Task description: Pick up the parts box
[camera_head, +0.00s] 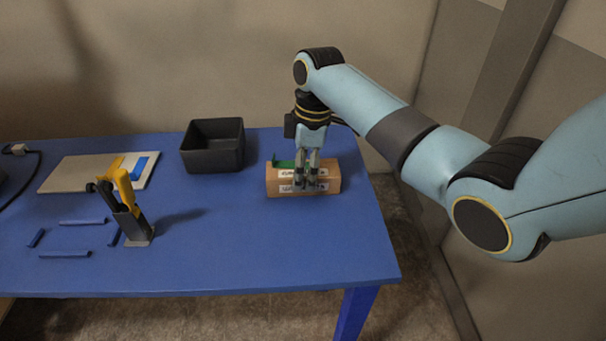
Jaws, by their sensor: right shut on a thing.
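The parts box (330,181) is a small tan cardboard-like box with white labels on its front. It rests at the right part of the blue table, towards the back. My right gripper (306,184) points down over the middle of the box, and its fingers are shut on it. The fingers cover part of the labels. A bit of green shows behind the fingers at the top of the box. My left gripper is out of view.
A black open bin (213,160) stands left of the box. A grey board (75,172) lies further left. A holder (134,226) with yellow-handled tools stands near blue strips (64,254) on the table (270,255). The front right of the table is clear.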

